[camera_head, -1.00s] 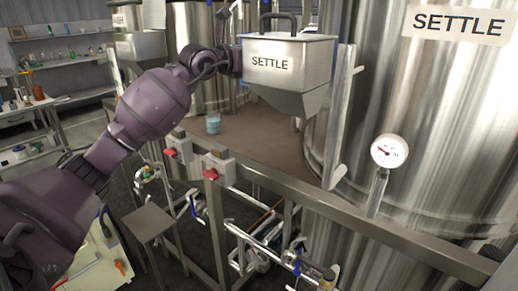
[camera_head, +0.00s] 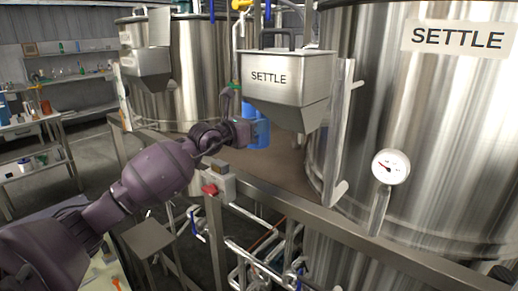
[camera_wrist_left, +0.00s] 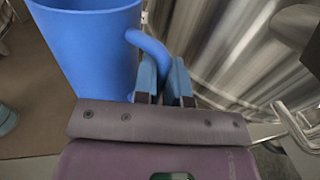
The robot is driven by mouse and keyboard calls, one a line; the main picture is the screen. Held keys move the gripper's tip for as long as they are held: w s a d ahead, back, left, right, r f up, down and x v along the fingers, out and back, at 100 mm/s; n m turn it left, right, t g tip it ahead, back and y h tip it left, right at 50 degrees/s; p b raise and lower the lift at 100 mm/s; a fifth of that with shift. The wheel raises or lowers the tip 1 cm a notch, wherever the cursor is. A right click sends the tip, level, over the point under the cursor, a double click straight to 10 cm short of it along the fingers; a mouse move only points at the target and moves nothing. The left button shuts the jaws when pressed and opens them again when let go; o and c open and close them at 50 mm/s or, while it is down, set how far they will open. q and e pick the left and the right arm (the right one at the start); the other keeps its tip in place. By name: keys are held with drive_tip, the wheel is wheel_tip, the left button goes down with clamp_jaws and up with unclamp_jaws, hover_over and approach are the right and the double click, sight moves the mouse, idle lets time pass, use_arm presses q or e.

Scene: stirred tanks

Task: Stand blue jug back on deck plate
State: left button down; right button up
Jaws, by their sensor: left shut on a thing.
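The blue jug (camera_head: 259,134) shows in the head view just below the SETTLE hopper, partly hidden by my left gripper (camera_head: 246,131). It looks roughly upright. In the left wrist view the jug (camera_wrist_left: 92,45) fills the upper left, and my left gripper (camera_wrist_left: 165,80) is shut on its handle (camera_wrist_left: 149,48). The brown deck plate (camera_head: 277,168) lies below the jug; I cannot tell whether the jug's base touches it. My right gripper is in neither view.
The steel SETTLE hopper (camera_head: 288,82) hangs close above the jug. A large SETTLE tank (camera_head: 440,130) with a gauge (camera_head: 390,167) stands at right. A steel rail (camera_head: 340,228) and a red-handled valve box (camera_head: 218,184) edge the deck. A pale blue item (camera_wrist_left: 6,120) shows at the wrist view's left edge.

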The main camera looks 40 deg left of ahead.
sight(258, 146)
use_arm(q)
drive_tip(key=shift+f+b, duration=0.5)
drive_tip(key=shift+f, duration=2.75)
drive_tip(key=c, duration=1.2)
unclamp_jaws()
drive_tip(key=shift+r, duration=0.15)
drive_tip(key=p+v, duration=0.1)
drive_tip(key=v, duration=1.1)
drive_tip(key=s+d+f+n+y, duration=0.35)
drive_tip(key=s+f+n, duration=0.35)
drive_tip(key=f+n, duration=0.5)
drive_tip(key=s+d+f+n+y, duration=0.2)
drive_tip(key=s+d+f+n, duration=0.2)
drive_tip(key=s+f+n, duration=0.55)
drive_tip(key=s+d+f+n+g, duration=0.2)
drive_tip(key=s+d+f+n, duration=0.1)
drive_tip(key=f+n, duration=0.2)
drive_tip(key=s+d+f+n+g, duration=0.2)
drive_tip(key=s+d+f+n, duration=0.1)
drive_tip(key=d+f+n, duration=0.1)
drive_tip(key=s+d+f+n+g, duration=0.2)
drive_tip(key=s+d+f+n, duration=0.2)
drive_tip(key=f+n, duration=0.2)
drive_tip(key=shift+d+f+n+h, duration=0.1)
drive_tip(key=shift+d+n+h, duration=0.15)
drive_tip(key=shift+n, duration=0.6)
